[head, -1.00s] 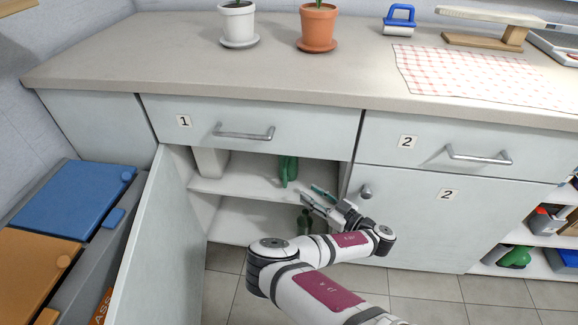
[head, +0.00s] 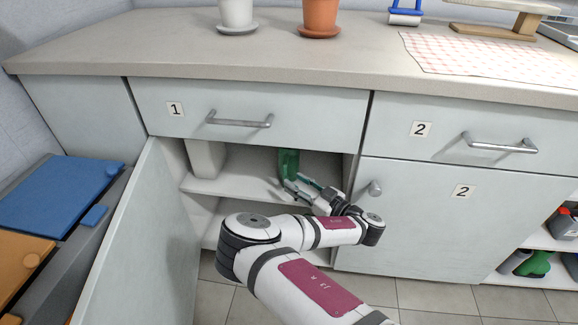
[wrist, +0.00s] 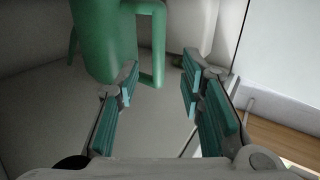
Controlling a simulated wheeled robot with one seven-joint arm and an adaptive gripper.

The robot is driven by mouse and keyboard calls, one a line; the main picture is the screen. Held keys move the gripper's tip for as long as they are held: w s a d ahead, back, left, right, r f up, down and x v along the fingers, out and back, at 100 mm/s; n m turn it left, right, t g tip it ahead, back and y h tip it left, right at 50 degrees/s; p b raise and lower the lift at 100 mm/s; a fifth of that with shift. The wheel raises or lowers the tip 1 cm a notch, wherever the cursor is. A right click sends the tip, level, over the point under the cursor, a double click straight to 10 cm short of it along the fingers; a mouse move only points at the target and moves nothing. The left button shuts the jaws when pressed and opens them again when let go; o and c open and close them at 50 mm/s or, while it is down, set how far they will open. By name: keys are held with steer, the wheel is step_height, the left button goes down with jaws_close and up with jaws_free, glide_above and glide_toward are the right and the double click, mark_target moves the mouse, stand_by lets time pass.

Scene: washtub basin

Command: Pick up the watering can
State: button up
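The green watering can (head: 288,163) stands on the upper shelf inside the open cabinet under drawer 1. In the wrist view its body (wrist: 105,40) is at the upper left, with its handle (wrist: 158,45) to the right of the body. My gripper (head: 298,183) reaches into the cabinet just in front of the can. In the wrist view my gripper (wrist: 160,72) is open, and the handle's lower part shows between the fingertips. I cannot tell whether the fingers touch it. The can's top is cut off in the wrist view.
The open cabinet door (head: 150,235) stands to the left of my arm. The shelf (head: 230,188) has bare room left of the can. The drawer 1 handle (head: 240,120) juts out above. Closed door 2 (head: 440,220) is on the right. Blue-lidded bin (head: 60,190) at far left.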

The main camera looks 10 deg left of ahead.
mark_target(286, 176)
steer(key=shift+b+x, duration=1.45)
steer(key=shift+x, duration=0.95)
steer(key=shift+w+a, duration=0.35)
steer(key=shift+w, duration=0.1)
jaws_close()
steer(key=shift+r, duration=0.1)
